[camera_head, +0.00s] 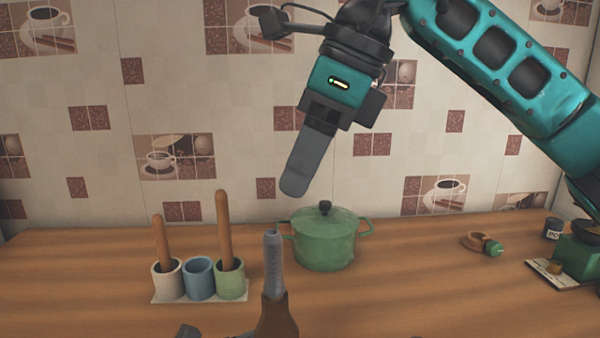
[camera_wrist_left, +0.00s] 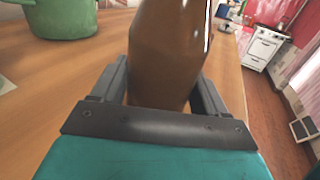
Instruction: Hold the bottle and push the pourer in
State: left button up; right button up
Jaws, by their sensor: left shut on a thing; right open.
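A brown bottle (camera_head: 277,318) stands upright at the bottom middle of the head view. A grey ribbed pourer (camera_head: 274,262) sits upright at the top of its neck; how deep it goes in I cannot tell. In the left wrist view the bottle (camera_wrist_left: 168,55) is between the two fingers of my left gripper (camera_wrist_left: 163,88), which is shut on it. My right gripper (camera_head: 296,186) is open and empty, pointing down above and slightly right of the pourer, apart from it. Its fingers overlap in this view, so the gap is hidden.
A green lidded pot (camera_head: 325,244) stands behind the bottle. At left, white, blue and green cups (camera_head: 199,279) stand on a white base; two hold wooden sticks. A small green-capped item (camera_head: 484,243), a dark jar (camera_head: 552,229) and a green device (camera_head: 577,255) are at right.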

pick_arm(q)
jog(key=o, duration=1.5)
